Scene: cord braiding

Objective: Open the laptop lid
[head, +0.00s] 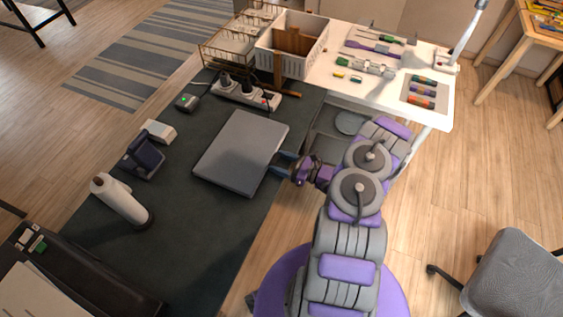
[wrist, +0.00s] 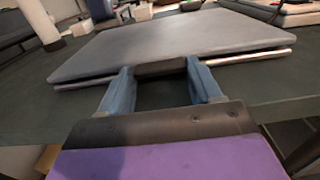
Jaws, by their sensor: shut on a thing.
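The closed-looking grey laptop (head: 240,152) lies on the dark desk mat. In the wrist view its lid (wrist: 180,42) lies over a thin silver base (wrist: 255,57), with a narrow dark gap between them. My gripper (head: 281,166) is at the laptop's right edge in the head view. In the wrist view the blue fingers of my gripper (wrist: 160,76) reach the lid's near edge and are shut on it. The exact contact at the fingertips is hard to see.
A power strip (head: 245,93) and a white crate (head: 292,44) stand behind the laptop. A white bottle-shaped object (head: 120,198) and a dark blue device (head: 143,158) stand to its left. The dark mat (head: 190,250) is clear in front.

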